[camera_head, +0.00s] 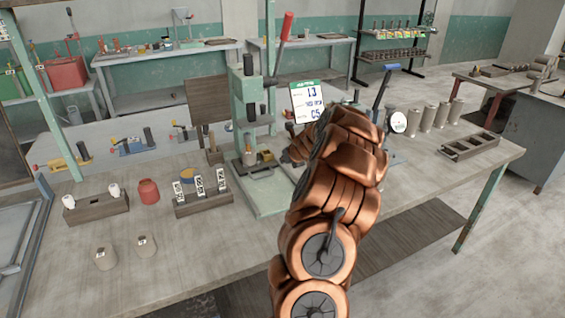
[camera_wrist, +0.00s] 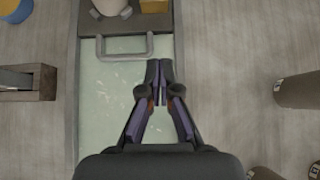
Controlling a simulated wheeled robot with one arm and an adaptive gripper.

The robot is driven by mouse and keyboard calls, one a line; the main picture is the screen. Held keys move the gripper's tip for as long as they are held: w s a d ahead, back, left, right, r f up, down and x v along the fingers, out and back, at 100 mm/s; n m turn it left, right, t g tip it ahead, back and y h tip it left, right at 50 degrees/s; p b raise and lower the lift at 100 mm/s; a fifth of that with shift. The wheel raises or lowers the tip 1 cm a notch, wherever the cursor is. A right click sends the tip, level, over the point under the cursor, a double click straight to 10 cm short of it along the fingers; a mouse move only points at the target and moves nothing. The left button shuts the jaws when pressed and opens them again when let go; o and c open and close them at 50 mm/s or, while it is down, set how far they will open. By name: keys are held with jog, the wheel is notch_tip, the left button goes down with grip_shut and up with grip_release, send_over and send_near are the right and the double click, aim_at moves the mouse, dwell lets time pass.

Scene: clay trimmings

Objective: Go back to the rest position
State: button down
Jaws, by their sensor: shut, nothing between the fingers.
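My copper-coloured arm reaches up over the table in the head view and hides part of what stands behind it. My gripper shows in the wrist view (camera_wrist: 159,82), with its dark fingers together and nothing between them. It is above the pale green base plate (camera_wrist: 105,120) of the press, near a grey wire handle (camera_wrist: 124,47). In the head view the green press (camera_head: 246,100) with its red-tipped lever stands just left of my arm. I cannot make out the fingers clearly in the head view.
A wooden block with labelled pieces (camera_head: 203,208), a red jar (camera_head: 149,191) and small grey cylinders (camera_head: 104,258) stand left. Several taller cylinders (camera_head: 428,118) and a slotted tray (camera_head: 470,147) are right. A card on a stand (camera_head: 307,101) is behind my arm. The front table is fairly clear.

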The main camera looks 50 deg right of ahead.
jog(key=shift+s+a+r, duration=0.1)
jog(key=shift+s+r, duration=0.15)
jog(key=shift+s, duration=0.05)
